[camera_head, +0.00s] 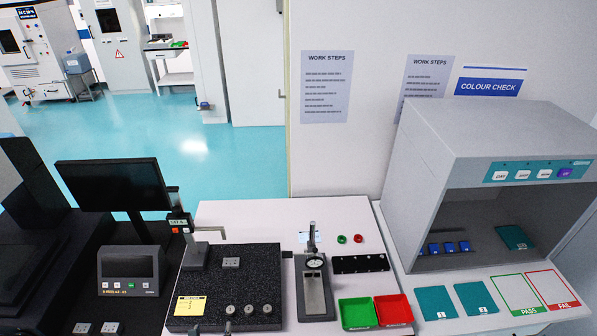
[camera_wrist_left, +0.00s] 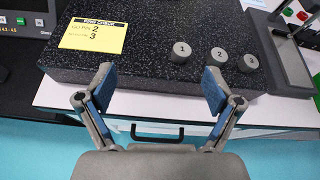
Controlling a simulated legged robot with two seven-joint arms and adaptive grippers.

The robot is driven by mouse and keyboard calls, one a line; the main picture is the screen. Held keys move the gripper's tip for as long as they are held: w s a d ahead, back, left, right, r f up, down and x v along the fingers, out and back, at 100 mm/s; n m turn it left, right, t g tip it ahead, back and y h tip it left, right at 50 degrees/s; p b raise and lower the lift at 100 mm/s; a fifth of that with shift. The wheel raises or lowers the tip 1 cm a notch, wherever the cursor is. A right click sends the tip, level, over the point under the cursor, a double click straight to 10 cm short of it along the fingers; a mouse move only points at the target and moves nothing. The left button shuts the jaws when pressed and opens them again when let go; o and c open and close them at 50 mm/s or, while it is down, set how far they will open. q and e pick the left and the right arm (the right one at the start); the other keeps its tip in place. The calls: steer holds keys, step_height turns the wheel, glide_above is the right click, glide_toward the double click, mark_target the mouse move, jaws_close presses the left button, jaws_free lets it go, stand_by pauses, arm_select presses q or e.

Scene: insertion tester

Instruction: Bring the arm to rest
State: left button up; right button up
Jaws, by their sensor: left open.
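My left gripper (camera_wrist_left: 158,88) is open and empty in the left wrist view, its two blue-padded fingers wide apart. It is in front of the near edge of a black speckled granite block (camera_wrist_left: 140,55). In the head view only the tips of my left gripper (camera_head: 212,330) show at the bottom edge, below the block (camera_head: 259,267). Three grey cylinders marked 1 (camera_wrist_left: 181,52), 2 (camera_wrist_left: 219,60) and 3 (camera_wrist_left: 247,63) stand on the block, apart from the fingers. My right gripper is not in view.
A yellow note (camera_head: 190,306) lies on the block. To the right are a dial gauge stand (camera_head: 315,290), a green tray (camera_head: 358,313), a red tray (camera_head: 393,310) and a grey light booth (camera_head: 433,190). A monitor (camera_head: 112,185) stands left. A drawer handle (camera_wrist_left: 157,135) shows below the table edge.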

arm_select(q)
steer(key=s+d+f+n+g+h, duration=0.1)
steer(key=s+d+f+n+g, duration=0.3)
steer(key=s+n, duration=0.85)
steer(key=s+d+r+n+g, duration=0.15)
steer(key=s+n+g, duration=0.45)
steer(key=n, duration=1.3)
steer(key=s+f+g+b, duration=0.1)
steer(key=s+f, duration=0.2)
steer(key=f, duration=2.6)
steer(key=s+a+f+g, duration=0.1)
steer(key=s+a+f, duration=0.2)
steer(key=s+f, duration=1.3)
steer(key=shift+s+b, duration=0.4)
steer(key=shift+s, duration=0.2)
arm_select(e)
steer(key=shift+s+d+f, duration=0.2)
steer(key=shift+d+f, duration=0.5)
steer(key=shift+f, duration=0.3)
